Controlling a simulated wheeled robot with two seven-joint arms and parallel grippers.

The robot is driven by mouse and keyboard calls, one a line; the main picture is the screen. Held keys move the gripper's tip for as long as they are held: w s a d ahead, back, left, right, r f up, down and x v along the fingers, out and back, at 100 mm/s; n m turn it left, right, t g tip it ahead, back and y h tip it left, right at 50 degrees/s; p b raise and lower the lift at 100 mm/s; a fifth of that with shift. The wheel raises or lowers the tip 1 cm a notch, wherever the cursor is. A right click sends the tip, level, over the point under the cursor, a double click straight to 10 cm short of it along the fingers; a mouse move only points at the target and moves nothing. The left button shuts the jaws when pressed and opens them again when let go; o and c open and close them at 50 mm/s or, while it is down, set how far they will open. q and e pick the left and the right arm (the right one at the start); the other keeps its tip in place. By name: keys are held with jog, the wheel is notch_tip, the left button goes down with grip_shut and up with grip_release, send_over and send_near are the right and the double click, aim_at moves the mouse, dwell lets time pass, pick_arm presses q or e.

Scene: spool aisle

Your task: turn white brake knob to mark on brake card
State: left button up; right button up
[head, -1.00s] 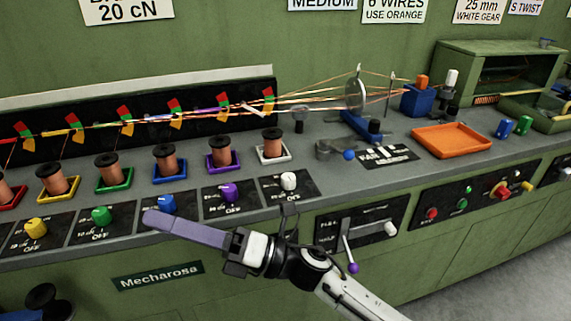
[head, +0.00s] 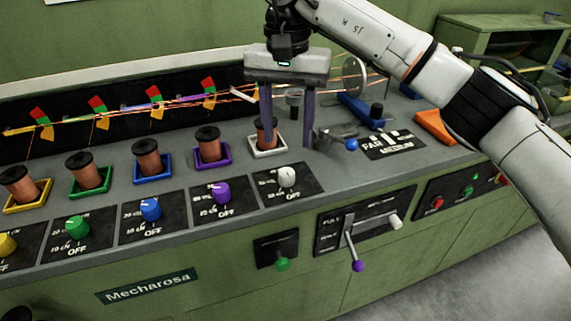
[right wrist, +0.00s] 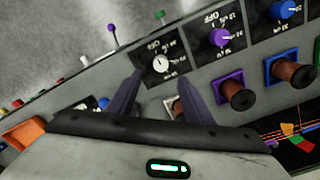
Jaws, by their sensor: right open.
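The white brake knob (head: 287,176) stands on a black dial plate (head: 305,190) with white marks and "OFF", at the right end of the knob row. In the right wrist view the knob (right wrist: 161,65) shows beyond and between my fingertips. My right gripper (head: 288,147) points down, open and empty, above the bench near the white knob. Its fingers also show spread apart in the right wrist view (right wrist: 159,80). The knob's exact pointer reading is too small to tell. Only a sliver of a white wall card (head: 55,2) shows at the top left; its text is cut off.
A copper spool in a white tray (head: 268,153) stands behind the white knob, close to my fingers. A purple knob (head: 221,191) is to its left. A lever with a purple ball (head: 357,265) and a green-ended lever (head: 282,264) are on the front panel below.

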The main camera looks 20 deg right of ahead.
aim_at(287, 172)
notch_tip(287, 172, down, 9)
jog(key=shift+a+f, duration=0.1)
dwell(0.3)
jog(key=c, duration=1.1)
jog(key=shift+o, duration=0.2)
